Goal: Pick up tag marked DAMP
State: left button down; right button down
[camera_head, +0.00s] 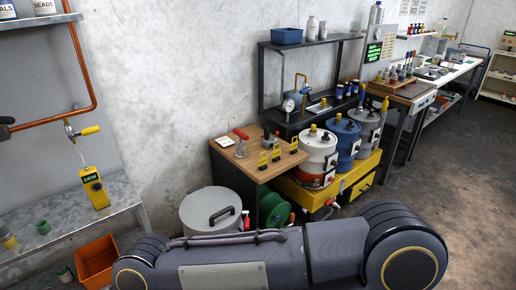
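Neither of my grippers is in view.
White (317,160) and blue (343,140) drums stand to the right on a yellow base (357,176). Open floor (440,170) lies at right.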

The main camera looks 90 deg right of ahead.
aim_at(292, 147)
jog(key=z, duration=3.2)
jog(key=i+u, duration=0.1)
jog(key=u, duration=0.85)
jog(key=i+l+u, duration=0.25)
jog(key=l+u, duration=0.3)
jog(key=i+l+u, duration=0.25)
jog(key=l, duration=0.25)
jog(key=l+u, duration=0.25)
jog(key=l, duration=0.15)
jog(key=i+l+u, duration=0.1)
jog(key=l, duration=0.8)
jog(key=i+l, duration=0.1)
jog(key=l, duration=0.8)
jog(key=i+l+u, duration=0.15)
jog(key=l, duration=0.75)
